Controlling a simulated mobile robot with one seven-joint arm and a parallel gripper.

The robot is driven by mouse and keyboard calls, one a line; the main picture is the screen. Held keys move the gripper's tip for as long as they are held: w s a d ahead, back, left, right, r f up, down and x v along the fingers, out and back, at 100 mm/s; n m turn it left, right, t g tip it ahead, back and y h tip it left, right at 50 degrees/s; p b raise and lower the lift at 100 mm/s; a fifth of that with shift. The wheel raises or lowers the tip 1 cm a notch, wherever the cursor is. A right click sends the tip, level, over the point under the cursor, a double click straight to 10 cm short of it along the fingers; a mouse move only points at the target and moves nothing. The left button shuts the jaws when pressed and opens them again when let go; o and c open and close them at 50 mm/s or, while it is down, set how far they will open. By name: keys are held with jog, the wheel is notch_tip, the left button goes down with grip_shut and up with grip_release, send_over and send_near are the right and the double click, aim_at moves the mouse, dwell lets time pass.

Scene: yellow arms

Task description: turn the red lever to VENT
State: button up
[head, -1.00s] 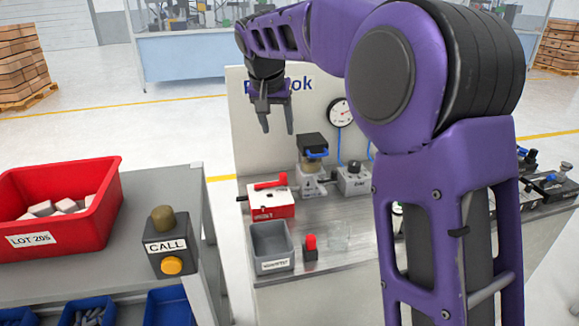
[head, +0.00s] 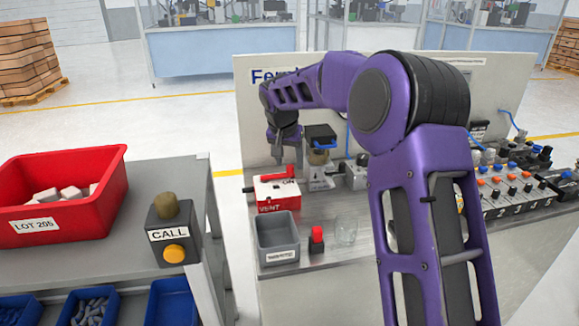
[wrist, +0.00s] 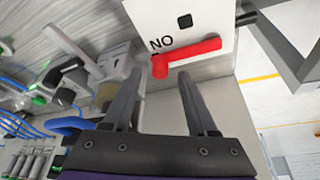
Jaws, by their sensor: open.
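The red lever (head: 272,177) lies across the back part of a white-topped box (head: 264,189) with a red front. ON is marked on the box top near the lever, and VENT is on its front side. My gripper (head: 283,164) is low behind the box, close to the lever; whether they touch cannot be told in the head view. In the wrist view my open gripper (wrist: 160,76) has its two fingers apart and empty, with the red lever (wrist: 190,55) just beyond the fingertips. The upside-down ON label sits above the lever there.
A grey bin (head: 277,239), a red-topped block (head: 317,239) and a clear glass (head: 346,231) stand in front of the box. An upright panel (head: 248,130) rises behind.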

jog(key=shift+x, duration=0.9)
grip_shut()
dwell(0.9)
